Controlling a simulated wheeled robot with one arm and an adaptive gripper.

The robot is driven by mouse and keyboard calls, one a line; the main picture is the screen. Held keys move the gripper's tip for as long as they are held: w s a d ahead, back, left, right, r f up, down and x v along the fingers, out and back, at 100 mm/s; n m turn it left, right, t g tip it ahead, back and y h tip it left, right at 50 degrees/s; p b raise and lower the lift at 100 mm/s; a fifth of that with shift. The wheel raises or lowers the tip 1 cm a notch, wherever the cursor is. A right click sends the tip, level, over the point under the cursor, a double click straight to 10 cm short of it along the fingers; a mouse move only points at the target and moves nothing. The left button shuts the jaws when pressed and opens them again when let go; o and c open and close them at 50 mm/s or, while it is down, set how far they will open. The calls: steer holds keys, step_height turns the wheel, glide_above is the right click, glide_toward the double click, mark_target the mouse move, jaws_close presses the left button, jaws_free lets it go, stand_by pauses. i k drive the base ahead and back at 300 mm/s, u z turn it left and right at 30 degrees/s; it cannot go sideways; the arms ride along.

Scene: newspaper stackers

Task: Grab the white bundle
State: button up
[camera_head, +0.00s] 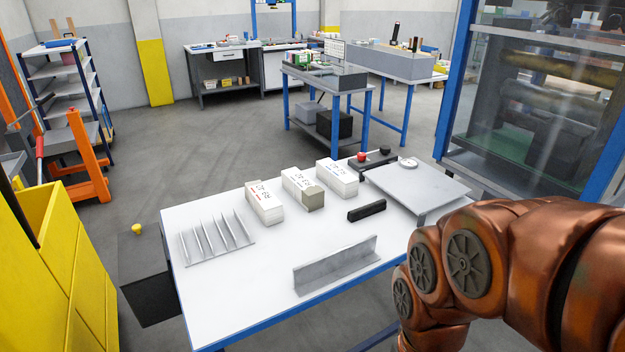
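Three block-like bundles with printed tops stand in a row on the white table (225,305). The left bundle (265,203) is white with a small red mark. The middle bundle (303,189) has a white top and a grey-beige front end. The right bundle (338,178) is white with a small blue mark. The bundles stand apart from each other, and nothing holds them. My copper-coloured arm reaches in at the lower right, clear of the bundles. My gripper is out of view.
A metal rack with upright fins (216,243) stands at the table's left. A grey angled plate (337,265) lies at the front, with a black bar (366,210) behind it. A scale (415,187) and a black box with a red button (372,160) are at the right.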

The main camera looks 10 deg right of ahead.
mark_target(310, 194)
steer(key=u, duration=0.45)
steer(key=i, duration=0.95)
steer(key=u, duration=0.8)
